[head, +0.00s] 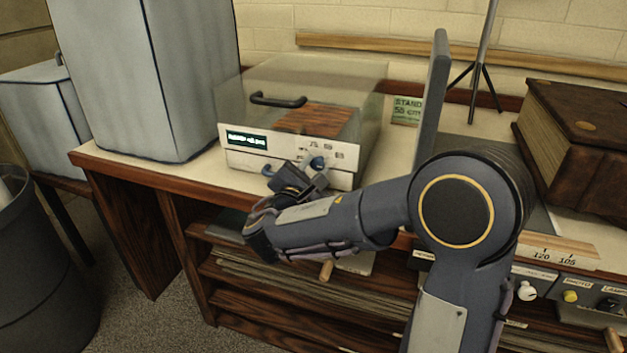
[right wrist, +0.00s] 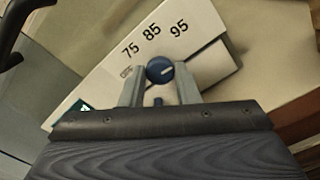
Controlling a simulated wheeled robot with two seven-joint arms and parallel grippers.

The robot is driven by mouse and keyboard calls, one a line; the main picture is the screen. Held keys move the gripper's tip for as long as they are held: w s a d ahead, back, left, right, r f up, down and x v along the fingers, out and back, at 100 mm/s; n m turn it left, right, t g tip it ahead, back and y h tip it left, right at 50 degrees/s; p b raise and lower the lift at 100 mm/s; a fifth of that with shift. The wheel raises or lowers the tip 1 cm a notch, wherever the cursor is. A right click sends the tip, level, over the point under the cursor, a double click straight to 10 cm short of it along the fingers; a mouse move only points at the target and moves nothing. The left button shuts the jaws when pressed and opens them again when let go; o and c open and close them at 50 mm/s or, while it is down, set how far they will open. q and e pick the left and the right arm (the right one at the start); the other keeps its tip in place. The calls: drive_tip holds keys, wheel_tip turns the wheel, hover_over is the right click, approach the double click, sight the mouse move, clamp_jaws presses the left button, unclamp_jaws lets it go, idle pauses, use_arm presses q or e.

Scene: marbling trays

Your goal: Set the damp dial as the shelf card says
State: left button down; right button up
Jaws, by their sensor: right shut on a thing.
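The dial is a small round blue knob (right wrist: 160,69) with a white mark. It sits on the white front panel of a clear-lidded box, and also shows in the head view (head: 318,162). The numbers 75, 85 and 95 arc above it in the right wrist view. The mark points right and slightly up there, not clearly at a number. A small label beside it is unreadable. My right gripper (right wrist: 159,88) is shut on the knob, one finger on each side; it also shows in the head view (head: 306,176). A green card (head: 407,110) reads "STAND 50 cm". My left gripper is out of view.
The box (head: 240,160) has a black lid handle (head: 278,99) and a lit green display (head: 246,140), too small to read. A tall grey block (head: 150,80) stands left. A thick brown book (head: 580,120) lies right. Other knobs (head: 527,291) line the lower right panel.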

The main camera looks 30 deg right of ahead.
drive_tip(key=shift+f+m+b, duration=0.1)
drive_tip(key=shift+m+b, duration=0.3)
drive_tip(key=o, duration=1)
drive_tip(key=shift+c, duration=0.2)
drive_tip(key=p+v, duration=0.1)
drive_tip(key=v, duration=0.7)
